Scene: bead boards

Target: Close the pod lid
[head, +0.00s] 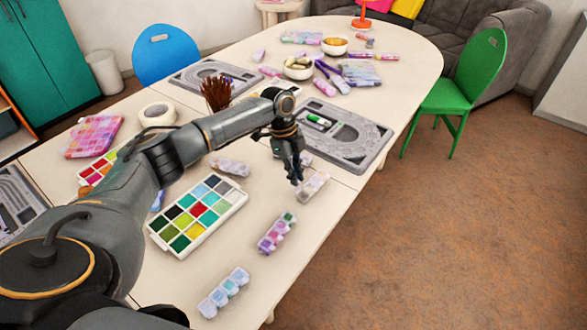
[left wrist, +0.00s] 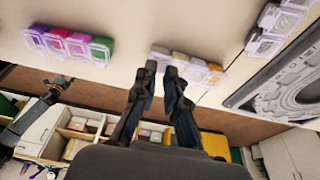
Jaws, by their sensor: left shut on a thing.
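A clear pod strip (head: 315,182) with pale orange and grey beads lies near the table's right edge in the head view. It also shows in the left wrist view (left wrist: 207,68), just beyond my fingertips. My left gripper (head: 298,181) reaches down to the strip's near left side. In the left wrist view its fingers (left wrist: 161,70) are close together at the left part of the strip, shut on a pod lid. The fingertips hide the lid's exact angle.
A pod strip with purple and green beads (head: 277,233) and a blue one (head: 223,293) lie nearer. Another strip (head: 230,167) and a colour tray (head: 238,201) lie left. A grey bead board (head: 378,134) is just beyond. The floor is open to the right.

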